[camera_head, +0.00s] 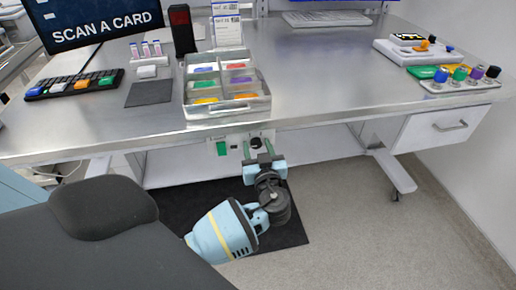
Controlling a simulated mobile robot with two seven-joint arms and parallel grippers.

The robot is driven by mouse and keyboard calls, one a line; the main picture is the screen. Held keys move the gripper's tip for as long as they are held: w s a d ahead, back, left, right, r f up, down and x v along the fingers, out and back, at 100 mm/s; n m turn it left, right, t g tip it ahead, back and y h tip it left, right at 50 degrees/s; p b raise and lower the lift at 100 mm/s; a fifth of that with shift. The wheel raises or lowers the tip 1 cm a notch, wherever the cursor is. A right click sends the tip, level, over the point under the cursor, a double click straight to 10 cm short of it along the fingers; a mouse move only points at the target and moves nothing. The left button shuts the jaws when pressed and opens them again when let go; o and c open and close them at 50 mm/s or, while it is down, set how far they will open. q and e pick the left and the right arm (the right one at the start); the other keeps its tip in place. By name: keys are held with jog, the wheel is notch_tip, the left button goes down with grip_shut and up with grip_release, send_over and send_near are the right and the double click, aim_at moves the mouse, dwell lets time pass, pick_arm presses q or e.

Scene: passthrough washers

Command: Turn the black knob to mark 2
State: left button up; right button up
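A small black knob (256,142) sits on a panel under the front edge of the steel table, below the clear tray. My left gripper (257,147) is just in front of the panel, with its two greenish fingers apart, one on each side of the knob. I cannot tell whether the fingers touch the knob. The marks around the knob are too small to read, so its setting cannot be told. My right gripper is not in view.
A green switch (222,148) is on the panel left of the knob. A clear compartment tray (228,110) stands above on the table (330,75). Colored buttons, a screen and a keyboard (326,18) are also there. A drawer (440,127) hangs at right.

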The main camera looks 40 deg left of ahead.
pick_arm(q)
jog(key=c, duration=0.8)
